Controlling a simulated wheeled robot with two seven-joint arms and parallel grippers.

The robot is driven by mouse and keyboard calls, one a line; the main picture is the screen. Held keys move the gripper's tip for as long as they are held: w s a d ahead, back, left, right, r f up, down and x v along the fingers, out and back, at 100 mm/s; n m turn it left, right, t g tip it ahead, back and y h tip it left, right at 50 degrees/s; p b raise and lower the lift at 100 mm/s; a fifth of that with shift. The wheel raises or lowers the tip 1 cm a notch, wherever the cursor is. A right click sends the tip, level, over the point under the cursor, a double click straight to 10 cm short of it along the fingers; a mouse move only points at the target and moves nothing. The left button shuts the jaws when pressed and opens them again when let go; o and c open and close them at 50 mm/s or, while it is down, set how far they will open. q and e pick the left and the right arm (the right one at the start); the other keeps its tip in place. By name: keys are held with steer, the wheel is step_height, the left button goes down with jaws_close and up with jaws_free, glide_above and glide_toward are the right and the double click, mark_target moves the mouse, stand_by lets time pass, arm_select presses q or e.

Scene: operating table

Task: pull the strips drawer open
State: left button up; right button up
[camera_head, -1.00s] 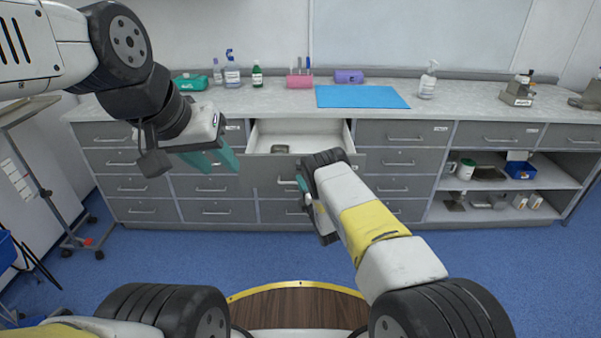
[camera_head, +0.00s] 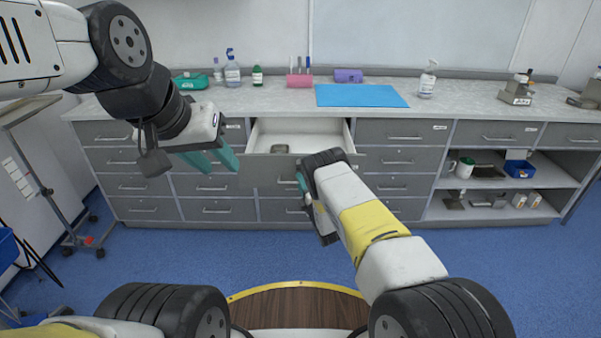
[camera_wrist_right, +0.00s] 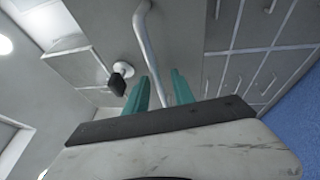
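The top middle drawer (camera_head: 300,128) stands pulled out from the grey cabinet, its white inside showing. A small grey item (camera_head: 280,149) lies in it near the front. My right gripper (camera_head: 303,186) is at the drawer's grey front, which my right arm partly hides. In the right wrist view, the drawer's bar handle (camera_wrist_right: 149,40) runs between the two teal fingers of my right gripper (camera_wrist_right: 160,88). The fingers stand apart with a gap beside the bar. My left gripper (camera_head: 212,160) is empty, its teal fingers apart, in front of the drawers on the left.
The worktop (camera_head: 450,97) carries a blue mat (camera_head: 360,96), several bottles, a pink holder (camera_head: 299,80), a purple box (camera_head: 348,76) and a microscope (camera_head: 518,92). Open shelves (camera_head: 480,214) are on the right. A trolley stand (camera_head: 40,180) stands at the left. The blue floor before the cabinet is clear.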

steer(key=v, duration=0.7)
steer(key=shift+s+d, duration=0.15)
steer(key=shift+s, duration=0.2)
steer(key=shift+f, duration=0.15)
